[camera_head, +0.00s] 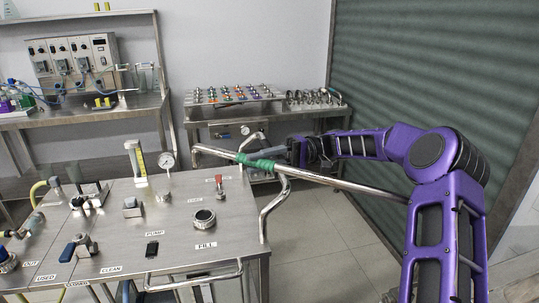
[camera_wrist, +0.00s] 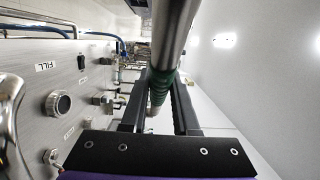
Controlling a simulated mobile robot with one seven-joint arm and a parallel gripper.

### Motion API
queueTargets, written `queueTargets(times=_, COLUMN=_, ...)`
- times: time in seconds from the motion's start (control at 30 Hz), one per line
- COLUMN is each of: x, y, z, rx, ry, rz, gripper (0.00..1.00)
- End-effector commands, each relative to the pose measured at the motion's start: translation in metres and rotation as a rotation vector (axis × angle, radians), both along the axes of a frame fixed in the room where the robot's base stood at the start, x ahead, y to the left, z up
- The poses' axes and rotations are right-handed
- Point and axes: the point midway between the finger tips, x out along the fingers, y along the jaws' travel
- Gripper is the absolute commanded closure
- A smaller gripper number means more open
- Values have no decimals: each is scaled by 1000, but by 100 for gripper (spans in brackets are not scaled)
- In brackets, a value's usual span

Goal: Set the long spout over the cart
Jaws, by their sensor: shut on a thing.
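The long spout (camera_head: 330,181) is a thin steel tube with a green grip band (camera_head: 259,163). My gripper (camera_head: 272,157) is shut on the spout at the green band, which also shows between the fingers in the wrist view (camera_wrist: 162,84). The spout slants across the picture: its left end is above the back right part of the cart (camera_head: 180,240), and its other end reaches right, in front of my purple arm. The cart has a steel top with labels; a round collar (camera_head: 204,219) stands beside the FILL label, also seen in the wrist view (camera_wrist: 58,103).
A gauge (camera_head: 168,160), a flow meter (camera_head: 137,160), a red-handled valve (camera_head: 220,186) and several fittings stand on the cart top. A bent rail (camera_head: 275,203) is at its right side. A bench with small parts (camera_head: 235,95) stands behind. Floor right of the cart is clear.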

Motion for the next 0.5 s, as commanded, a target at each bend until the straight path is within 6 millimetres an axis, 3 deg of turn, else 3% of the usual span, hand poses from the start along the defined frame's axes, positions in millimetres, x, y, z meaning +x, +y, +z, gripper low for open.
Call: queueTargets(times=0.5, x=-10, y=6, z=-1, rx=0, ry=2, rz=35, gripper=100)
